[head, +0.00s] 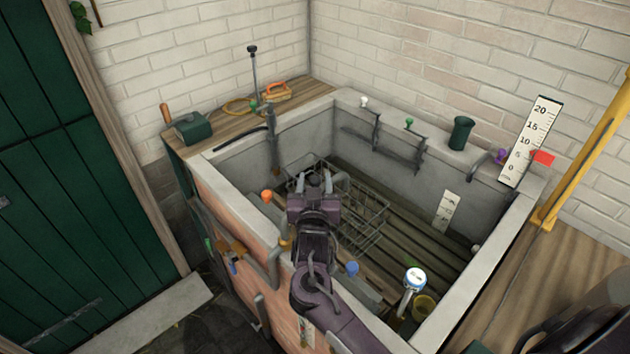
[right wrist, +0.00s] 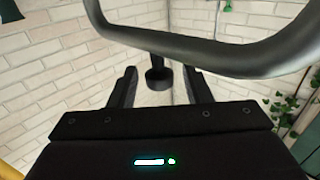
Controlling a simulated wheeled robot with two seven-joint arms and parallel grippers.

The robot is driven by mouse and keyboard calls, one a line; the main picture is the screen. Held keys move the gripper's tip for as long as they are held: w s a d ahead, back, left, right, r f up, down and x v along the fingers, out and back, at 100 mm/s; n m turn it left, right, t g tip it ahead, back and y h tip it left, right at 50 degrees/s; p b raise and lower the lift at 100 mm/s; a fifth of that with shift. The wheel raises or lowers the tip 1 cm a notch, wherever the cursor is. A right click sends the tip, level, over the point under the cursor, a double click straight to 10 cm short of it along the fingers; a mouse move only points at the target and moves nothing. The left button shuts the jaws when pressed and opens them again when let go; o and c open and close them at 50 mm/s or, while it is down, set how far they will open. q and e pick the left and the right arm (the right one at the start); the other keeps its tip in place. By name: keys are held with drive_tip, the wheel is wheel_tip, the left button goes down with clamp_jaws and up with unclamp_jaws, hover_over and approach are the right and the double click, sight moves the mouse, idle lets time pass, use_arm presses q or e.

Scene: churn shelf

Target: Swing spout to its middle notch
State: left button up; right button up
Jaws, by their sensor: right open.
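My right gripper (head: 314,183) is over the left part of the stone trough, above the wire basket, with its jaws apart and nothing between them. In the right wrist view, the same gripper (right wrist: 160,85) has a dark round knob (right wrist: 158,76) showing between its fingers, apparently farther off. A dark bent pipe (head: 273,152) at the trough's back left corner may be the spout; I cannot tell for sure. No notches can be made out. A dark curved bar (right wrist: 215,55) crosses close to the wrist camera; what it belongs to is unclear. My left gripper is out of view.
The trough rim (head: 472,292) carries a dark green cup (head: 461,133), coloured knobs and a number scale (head: 531,140). A wire basket (head: 362,212) is inside. A thin upright rod (head: 254,72) stands on the back left ledge. A yellow rail (head: 590,150) is at right.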

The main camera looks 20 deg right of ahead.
drive_tip(key=b+v, duration=0.1)
drive_tip(key=v, duration=0.6)
drive_tip(key=shift+b, duration=0.4)
drive_tip(key=shift+s+a, duration=0.1)
drive_tip(key=shift+s, duration=0.05)
